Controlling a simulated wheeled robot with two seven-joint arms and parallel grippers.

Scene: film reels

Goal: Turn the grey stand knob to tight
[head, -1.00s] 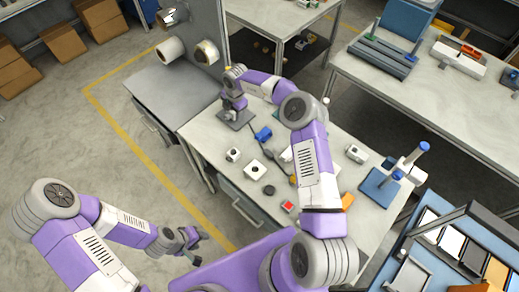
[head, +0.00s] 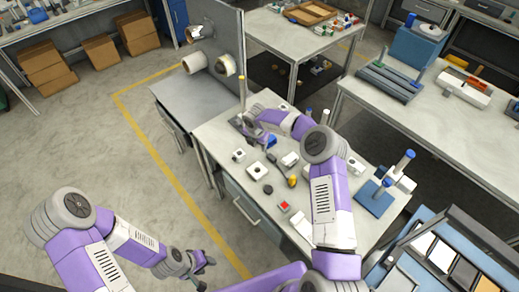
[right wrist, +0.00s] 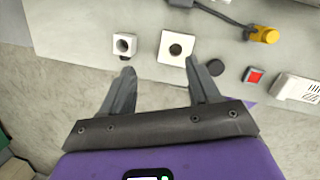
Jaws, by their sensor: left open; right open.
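A thin upright post with a yellow tip (head: 242,90) rises from a dark base at the far left corner of the workbench. It appears to be the stand. Its grey knob cannot be made out at this size, and my arm covers part of the base. My right gripper (head: 256,135) is just right of and nearer than the post, apart from it as far as I can tell. In the right wrist view my right gripper (right wrist: 163,83) is open and empty, with no stand between its fingers. My left gripper (head: 203,270) is open and empty over the floor.
On the workbench (head: 215,135) lie a white block with a round hole (right wrist: 123,45), a white square with a dark centre (right wrist: 176,46), a black puck (right wrist: 215,67), a red button (right wrist: 255,76) and a yellow-ended cable (right wrist: 264,35). A blue base with posts (head: 375,198) stands right.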

